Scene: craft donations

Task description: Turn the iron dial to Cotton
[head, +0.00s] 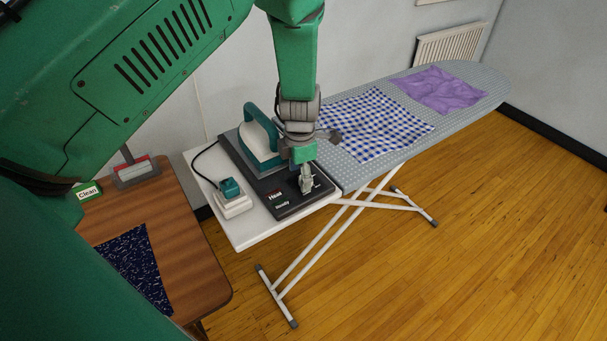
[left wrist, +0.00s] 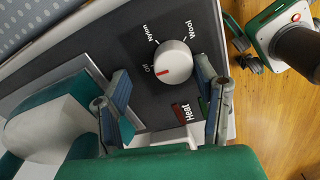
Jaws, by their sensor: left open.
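The iron dial (left wrist: 174,62) is a round light-grey knob with a red mark on a dark control panel (left wrist: 128,45). In the left wrist view the labels Off, Nylon and Wool show around it, and the red mark points towards Off. No Cotton label shows; the right finger covers part of the panel. My left gripper (head: 306,184) is open above the panel, its fingers on either side of the dial in the left wrist view (left wrist: 163,72). I cannot tell whether they touch it.
The teal and white iron (head: 258,137) rests on its stand beside my gripper. A teal-topped white block (head: 232,197) with a cable is in front. The ironing board (head: 345,172) carries checked cloth (head: 375,122) and purple cloth (head: 440,88). A wooden table (head: 185,240) is at left.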

